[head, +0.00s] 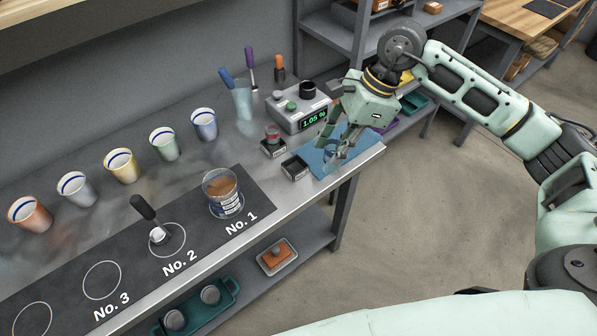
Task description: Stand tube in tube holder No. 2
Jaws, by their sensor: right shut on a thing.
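My right gripper (330,148) is low over a blue mat (316,161) at the right end of the bench. It is shut on a small clear thing, seemingly the tube, mostly hidden by the fingers. Two small black holders stand left of the gripper. The farther holder (273,152) has a red-topped item in it. The nearer holder (295,170) looks empty and is closest to the gripper. Their labels are too small to read, so I cannot tell which is No. 2. My left gripper is not in view.
A scale (300,112) reading 1.05 % stands behind the holders. A glass beaker with brown contents (222,194) sits at No. 1, and a black-handled spoon (146,210) at No. 2. Several cups line the back.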

